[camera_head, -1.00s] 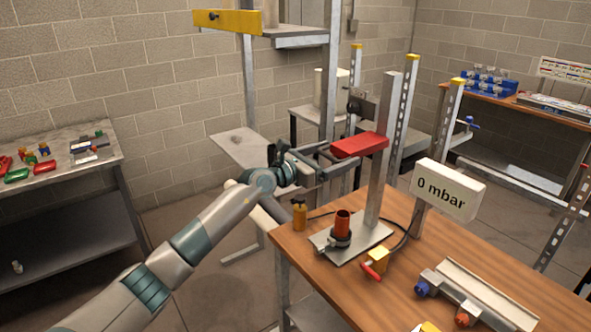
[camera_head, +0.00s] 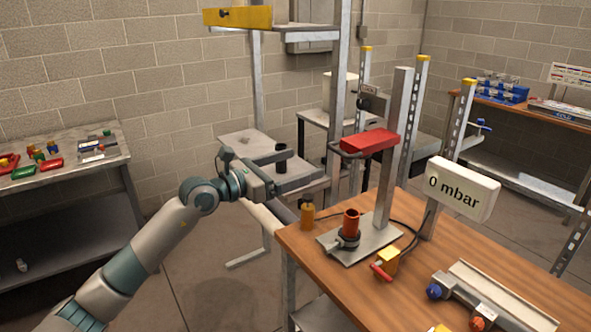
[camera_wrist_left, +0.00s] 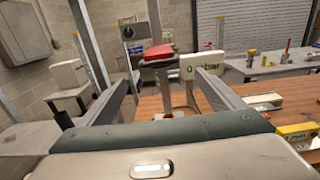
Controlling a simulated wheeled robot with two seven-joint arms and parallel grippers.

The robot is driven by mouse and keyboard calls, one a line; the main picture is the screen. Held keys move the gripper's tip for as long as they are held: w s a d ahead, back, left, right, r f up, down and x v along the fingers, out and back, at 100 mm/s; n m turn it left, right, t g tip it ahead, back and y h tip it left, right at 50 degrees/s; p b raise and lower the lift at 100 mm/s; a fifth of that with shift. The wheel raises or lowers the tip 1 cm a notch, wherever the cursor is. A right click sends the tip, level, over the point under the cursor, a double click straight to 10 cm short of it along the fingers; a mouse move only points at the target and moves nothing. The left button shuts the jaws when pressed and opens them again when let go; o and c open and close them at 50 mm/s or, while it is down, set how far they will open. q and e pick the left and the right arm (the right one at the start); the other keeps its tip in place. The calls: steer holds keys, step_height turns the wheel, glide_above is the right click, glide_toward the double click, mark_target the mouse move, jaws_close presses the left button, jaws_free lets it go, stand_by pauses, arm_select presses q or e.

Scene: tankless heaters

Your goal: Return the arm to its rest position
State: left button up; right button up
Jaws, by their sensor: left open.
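My left arm (camera_head: 150,235) comes in from the lower left, bent at the wrist. My left gripper (camera_head: 311,164) is held in the air left of the wooden table's test stand. Its two long grey fingers are apart, with nothing held between them. In the left wrist view the open fingers (camera_wrist_left: 165,82) frame the red-topped stand and the gauge box, both beyond the fingertips. My right gripper is not in view.
The wooden table (camera_head: 420,222) holds a post with a red head (camera_head: 370,140), an orange cup (camera_head: 351,222), a yellow valve (camera_head: 388,260) and a "0 mbar" display (camera_head: 462,187). A metal frame (camera_head: 338,100) stands behind my gripper. Open floor lies left of the table.

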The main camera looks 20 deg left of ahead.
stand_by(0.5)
